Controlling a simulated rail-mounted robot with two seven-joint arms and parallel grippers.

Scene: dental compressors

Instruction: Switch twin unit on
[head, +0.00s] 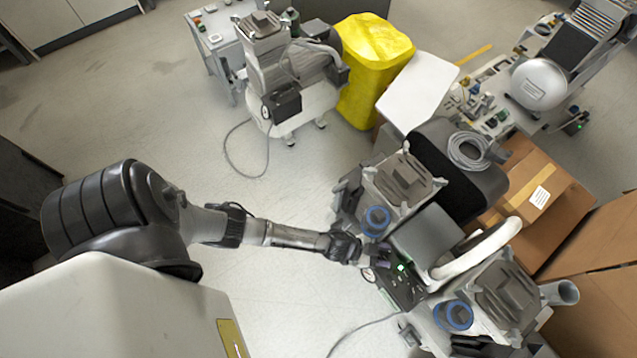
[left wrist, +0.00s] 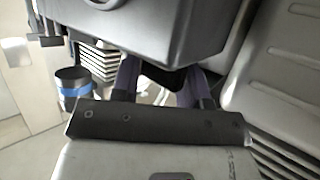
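The twin unit (head: 435,235) stands at the right of the head view, with two grey finned compressor heads and blue-ringed parts. Its dark control panel (head: 405,290) faces my left arm, with a lit green light (head: 401,267) and a round gauge (head: 369,275). My left gripper (head: 370,258) is at the panel's upper left edge; I cannot tell whether it touches. In the left wrist view, its two dark fingers (left wrist: 162,85) stand apart below a grey housing (left wrist: 150,35), with their tips partly hidden. Nothing is seen gripped. My right gripper is not in view.
A single compressor (head: 285,75) on a wheeled base and a yellow bin (head: 370,65) stand behind. Cardboard boxes (head: 535,195) crowd the right. A white hose (head: 478,250) arches over the unit, and a cable (head: 360,328) trails on the floor. The floor at left is open.

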